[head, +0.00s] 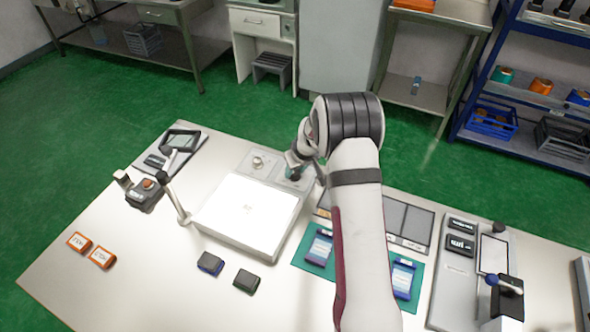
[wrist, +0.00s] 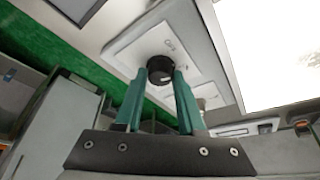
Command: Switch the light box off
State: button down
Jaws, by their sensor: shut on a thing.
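The light box (head: 243,222) lies on the table left of my arm, and its top panel glows bright white. The glowing panel also shows at the right of the wrist view (wrist: 268,45). Behind the panel is a grey control strip with a silver knob (head: 258,162) at left and a black knob (wrist: 161,66) on a pale plate at right. My gripper (wrist: 160,76) has its green fingers shut on the black knob, one on each side. In the head view my gripper (head: 293,168) is partly hidden by my wrist, and the knob is hard to make out.
A lamp-like post (head: 176,200) stands at the light box's left edge. Blue (head: 210,263) and dark green (head: 246,282) cases lie in front. Orange-edged cards (head: 79,242) lie at far left. Green mats (head: 316,254) with blue packs lie near my arm.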

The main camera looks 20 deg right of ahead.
jog(key=n+y, duration=0.1)
jog(key=n, duration=0.1)
jog(key=n+y, duration=0.1)
jog(key=n, duration=0.2)
jog(key=shift+d+g, duration=0.2)
jog(key=shift+g, duration=0.2)
jog(key=shift+w+d+n+g+y, duration=0.1)
jog(key=shift+n+g+y, duration=0.2)
jog(key=shift+n, duration=0.9)
jog(key=shift+n+g+y, duration=0.3)
jog(key=shift+n, duration=0.9)
jog(key=c, duration=0.5)
grip_release()
jog(key=v, duration=1.5)
jog(key=shift+d+r, duration=0.15)
jog(key=shift+r, duration=0.2)
